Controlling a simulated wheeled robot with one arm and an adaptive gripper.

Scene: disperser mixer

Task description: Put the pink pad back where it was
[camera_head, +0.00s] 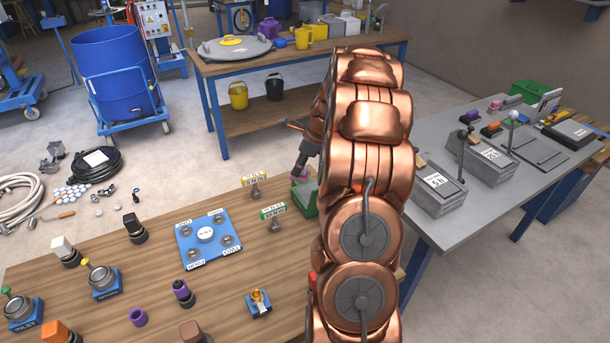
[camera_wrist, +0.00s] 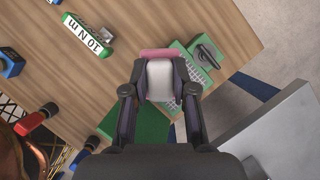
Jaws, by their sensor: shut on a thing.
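The pink pad (camera_wrist: 160,54) shows in the wrist view as a pink edge on a pale grey-white block. My gripper (camera_wrist: 160,90) has a finger on each side of this block and is shut on it. In the head view my gripper (camera_head: 300,172) points down over the right part of the wooden table, largely beside my copper arm. A green holder (camera_wrist: 205,58) with a grid-patterned face and a dark part lies just right of the pad in the wrist view. The green item (camera_head: 304,198) shows below my gripper in the head view. Whether pad and holder touch is unclear.
The wooden table (camera_head: 232,208) bears a blue plate (camera_head: 208,240), small labelled stands (camera_head: 272,211) and several knobs and tools. A grey table (camera_head: 500,190) with metal blocks stands right. In the wrist view a green stand labelled "10 N m" (camera_wrist: 88,34) is at upper left.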

